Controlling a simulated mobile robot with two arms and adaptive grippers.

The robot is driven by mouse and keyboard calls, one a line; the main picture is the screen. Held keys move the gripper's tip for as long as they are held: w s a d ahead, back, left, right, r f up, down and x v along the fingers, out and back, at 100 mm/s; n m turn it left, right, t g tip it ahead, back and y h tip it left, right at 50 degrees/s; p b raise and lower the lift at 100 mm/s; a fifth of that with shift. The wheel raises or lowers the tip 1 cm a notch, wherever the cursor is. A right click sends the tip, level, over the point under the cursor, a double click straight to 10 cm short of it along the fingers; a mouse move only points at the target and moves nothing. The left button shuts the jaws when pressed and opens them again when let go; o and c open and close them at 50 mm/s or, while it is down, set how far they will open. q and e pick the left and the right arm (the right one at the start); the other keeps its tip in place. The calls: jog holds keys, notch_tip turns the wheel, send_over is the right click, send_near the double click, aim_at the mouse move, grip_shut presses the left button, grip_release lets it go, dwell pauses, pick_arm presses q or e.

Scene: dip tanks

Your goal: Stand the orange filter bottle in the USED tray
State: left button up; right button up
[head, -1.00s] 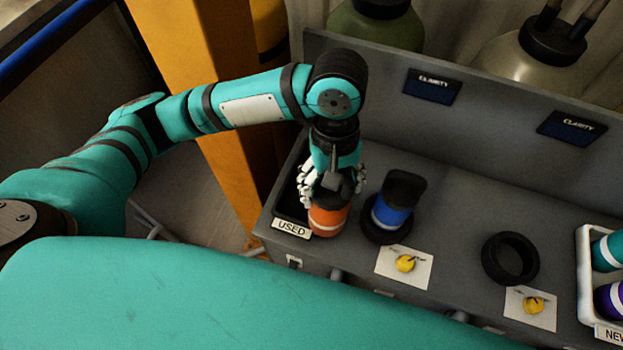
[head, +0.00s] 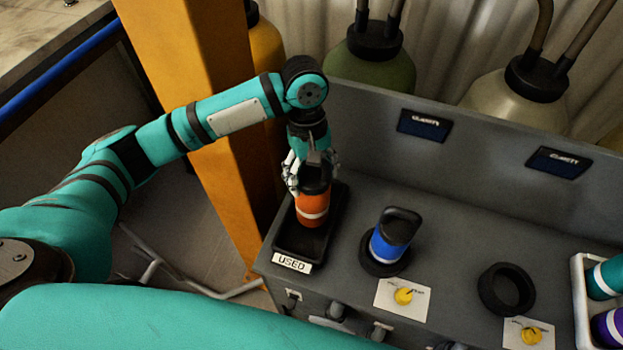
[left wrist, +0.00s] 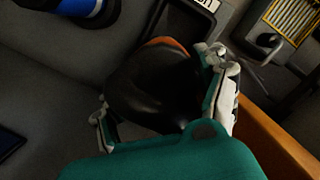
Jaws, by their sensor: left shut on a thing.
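The orange filter bottle (head: 312,207) with a pale band and dark top is roughly upright over the black USED tray (head: 294,250). My left gripper (head: 312,172) is shut on its top. I cannot tell whether its base touches the tray floor. In the left wrist view, the bottle's dark top (left wrist: 150,85) fills the space between the fingers, with a sliver of orange beyond. The tray (left wrist: 188,32) shows behind it. My right gripper is not in view.
A blue bottle (head: 391,238) stands in a black ring holder right of the tray. An empty black ring (head: 506,289) is farther right. A white tray (head: 580,300) holds teal and purple bottles at the right edge. An orange post (head: 200,130) stands left of the bench.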

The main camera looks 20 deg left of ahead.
pick_arm(q)
jog(key=shift+w+a, duration=0.15)
jog(key=shift+w, duration=0.05)
notch_tip(320, 180, down, 3)
jog(key=shift+p, duration=0.5)
jog(key=shift+f, duration=0.25)
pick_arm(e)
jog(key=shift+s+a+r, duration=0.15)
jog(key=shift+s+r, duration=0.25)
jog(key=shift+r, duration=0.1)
pick_arm(q)
jog(key=o, duration=1.7)
jog(key=shift+f, duration=0.15)
jog(key=shift+o, duration=0.2)
jog(key=shift+r, duration=0.4)
jog(key=r, duration=0.3)
jog(key=r+b, duration=0.1)
jog(key=r, duration=0.3)
jog(key=w+a+r+b, duration=0.1)
jog(key=r, duration=0.3)
jog(key=shift+w+a+r, duration=0.1)
jog(key=shift+r, duration=0.1)
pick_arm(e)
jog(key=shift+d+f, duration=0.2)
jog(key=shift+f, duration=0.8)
